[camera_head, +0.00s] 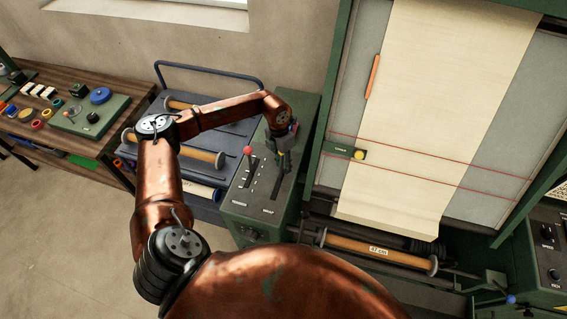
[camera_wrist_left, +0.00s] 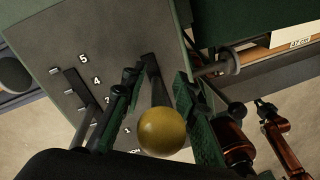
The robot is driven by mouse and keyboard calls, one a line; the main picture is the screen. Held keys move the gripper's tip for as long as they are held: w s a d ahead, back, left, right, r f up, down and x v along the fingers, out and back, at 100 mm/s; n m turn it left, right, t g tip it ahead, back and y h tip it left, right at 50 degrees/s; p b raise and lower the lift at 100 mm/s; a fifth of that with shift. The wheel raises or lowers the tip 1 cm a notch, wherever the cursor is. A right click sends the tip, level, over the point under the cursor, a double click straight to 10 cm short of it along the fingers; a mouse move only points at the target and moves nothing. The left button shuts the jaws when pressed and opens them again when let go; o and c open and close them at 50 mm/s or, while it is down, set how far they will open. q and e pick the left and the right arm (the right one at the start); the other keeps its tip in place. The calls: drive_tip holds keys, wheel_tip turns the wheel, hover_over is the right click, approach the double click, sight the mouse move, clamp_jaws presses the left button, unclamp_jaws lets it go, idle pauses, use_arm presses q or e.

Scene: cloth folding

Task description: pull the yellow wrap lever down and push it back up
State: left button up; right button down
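The yellow lever knob (camera_wrist_left: 162,133) shows in the left wrist view, on a dark shaft rising from a slot in a grey control panel. My left gripper (camera_wrist_left: 156,88) has one finger on each side of this lever, with visible gaps beside the knob, so it is open around it. In the head view my left gripper (camera_head: 281,160) is over the right part of the control box (camera_head: 240,205), and it hides the yellow knob there. A copper arm with a dark gripper (camera_wrist_left: 265,108), seemingly my right one, shows small at the right of the wrist view; its opening is unclear.
A red-knobbed lever (camera_head: 248,151) stands left of my gripper on the same box. A blue cart (camera_head: 205,125) with rolls is to the left. A green-framed machine with a cream sheet (camera_head: 425,90) and a lower roller (camera_head: 375,251) is to the right.

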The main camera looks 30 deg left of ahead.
use_arm(q)
clamp_jaws()
idle(0.3)
idle(0.6)
